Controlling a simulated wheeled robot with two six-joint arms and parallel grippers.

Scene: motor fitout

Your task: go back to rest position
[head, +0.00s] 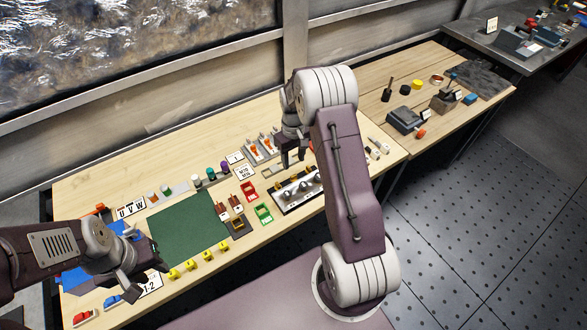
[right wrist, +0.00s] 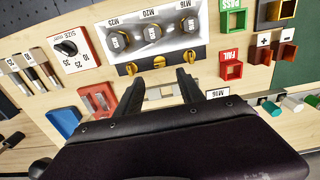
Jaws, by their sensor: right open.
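My right gripper (head: 292,158) hangs over the middle of the wooden bench (head: 90,178), with its fingers pointing down. In the right wrist view its two fingers (right wrist: 160,80) stand apart with nothing between them. The M25, M20, M16 panel (right wrist: 152,38) lies just beyond the fingertips in that view. My left gripper (head: 147,264) is low at the front left of the bench, near the blue mat and the 1-2 label. Its fingers are small and dark there, so I cannot tell whether they are apart or hold anything.
A green mat (head: 187,227) lies between the grippers, with several yellow pieces (head: 207,256) along its front. A red bin (head: 250,191) and a green bin (head: 264,213) stand beside the panel. A SIZE dial block (right wrist: 70,48) and a blue bin (right wrist: 63,121) show in the right wrist view.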

